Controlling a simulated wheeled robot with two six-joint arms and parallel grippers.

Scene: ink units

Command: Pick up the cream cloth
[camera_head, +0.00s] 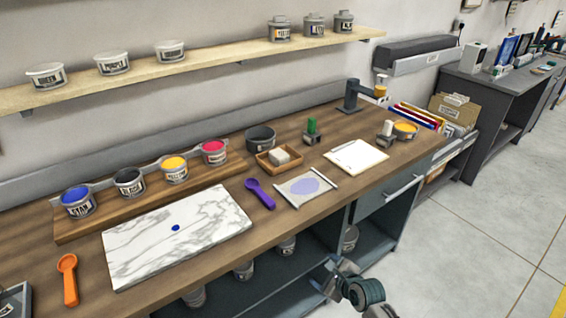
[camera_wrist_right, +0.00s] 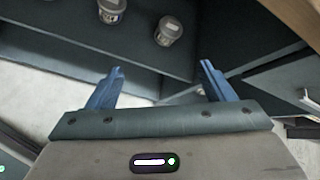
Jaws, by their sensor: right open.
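The cream cloth (camera_head: 280,155) appears as a small pale folded bundle in a small wooden tray (camera_head: 265,166) on the workbench, just in front of a dark grey pot. Part of it is hidden by the tray's walls. My right gripper (camera_head: 327,281) is low in front of the bench, below the worktop and well away from the cloth. In the right wrist view my right gripper (camera_wrist_right: 161,70) has its two blue fingers spread apart with nothing between them. My left gripper is not in view.
A marble slab (camera_head: 150,245), a purple scoop (camera_head: 260,194), a sheet with a lilac patch (camera_head: 306,188) and a white pad (camera_head: 356,157) lie around the tray. Ink pots stand on a wooden board (camera_head: 110,218) at left. The lower shelf holds pots (camera_wrist_right: 172,30).

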